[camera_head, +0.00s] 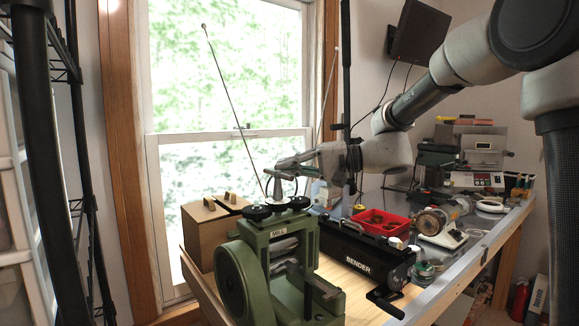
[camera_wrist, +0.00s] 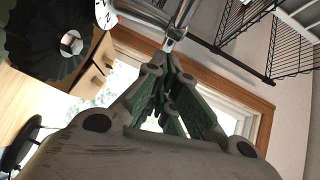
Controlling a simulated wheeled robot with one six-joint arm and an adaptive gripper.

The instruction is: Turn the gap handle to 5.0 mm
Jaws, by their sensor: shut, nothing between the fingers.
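The green rolling mill (camera_head: 262,262), labelled MILL, stands at the front of the bench. On its top are black knobs, a pale dial and a small silver cone-shaped post (camera_head: 278,188). A long thin rod (camera_head: 235,108) with a ball end rises up-left from the mill's top; I take it as part of the gap handle. My gripper (camera_head: 278,168) is shut above the mill top, its tips close to the post. In the wrist view the fingers (camera_wrist: 172,48) converge beside a metal rod (camera_wrist: 182,18); contact is unclear. A white dial (camera_wrist: 105,13) is partly cut off. The gap reading is not legible.
The black BENDER (camera_head: 358,258) stands just right of the mill. A red tray (camera_head: 381,222) lies behind it. More machines crowd the bench at the right.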

